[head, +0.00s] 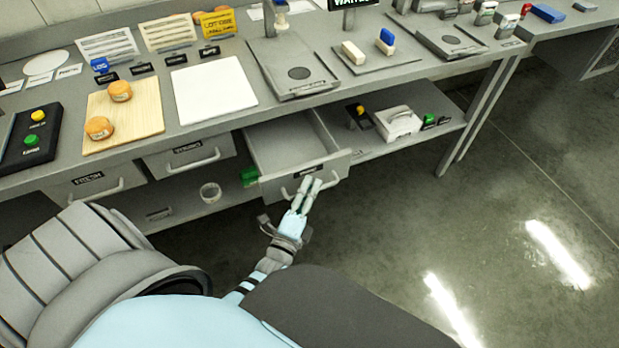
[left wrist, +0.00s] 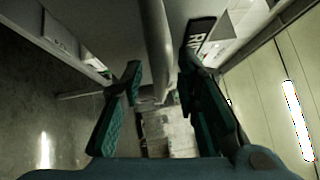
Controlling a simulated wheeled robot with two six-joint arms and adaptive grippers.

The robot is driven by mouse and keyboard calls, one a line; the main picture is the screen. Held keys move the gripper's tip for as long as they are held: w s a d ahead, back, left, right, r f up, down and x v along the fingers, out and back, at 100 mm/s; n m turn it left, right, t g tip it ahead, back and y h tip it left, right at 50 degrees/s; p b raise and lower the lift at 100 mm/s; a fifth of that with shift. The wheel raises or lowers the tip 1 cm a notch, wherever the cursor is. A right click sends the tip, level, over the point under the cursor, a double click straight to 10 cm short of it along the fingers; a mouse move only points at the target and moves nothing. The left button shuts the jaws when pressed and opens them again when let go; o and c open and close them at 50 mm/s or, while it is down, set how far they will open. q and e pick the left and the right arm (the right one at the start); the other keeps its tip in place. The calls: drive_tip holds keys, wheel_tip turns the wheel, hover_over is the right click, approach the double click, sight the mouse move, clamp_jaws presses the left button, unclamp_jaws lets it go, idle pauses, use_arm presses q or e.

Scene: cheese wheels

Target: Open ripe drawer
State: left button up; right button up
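The ripe drawer (head: 268,149) stands pulled out from under the bench in the head view. Its inside looks empty. Its front carries a black label and a bar handle (head: 337,178). My left gripper (head: 312,184) is at that handle. In the left wrist view the handle bar (left wrist: 156,45) runs between the two fingers of the left gripper (left wrist: 160,88), which stand apart. The black label, partly readable as "RI", shows beside the right finger. Contact between fingers and bar is not clear. My right gripper is not in view.
Two closed drawers, the fresh drawer (head: 92,186) and a middle drawer (head: 190,154), are to the left. Cheese wheels (head: 99,128) sit on a wooden board (head: 126,134) on the bench. A lower shelf holds a white box (head: 397,122). The floor at right is clear.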

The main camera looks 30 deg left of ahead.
use_arm(q)
drive_tip(key=shift+s, duration=0.1)
drive_tip(key=v, duration=1.2)
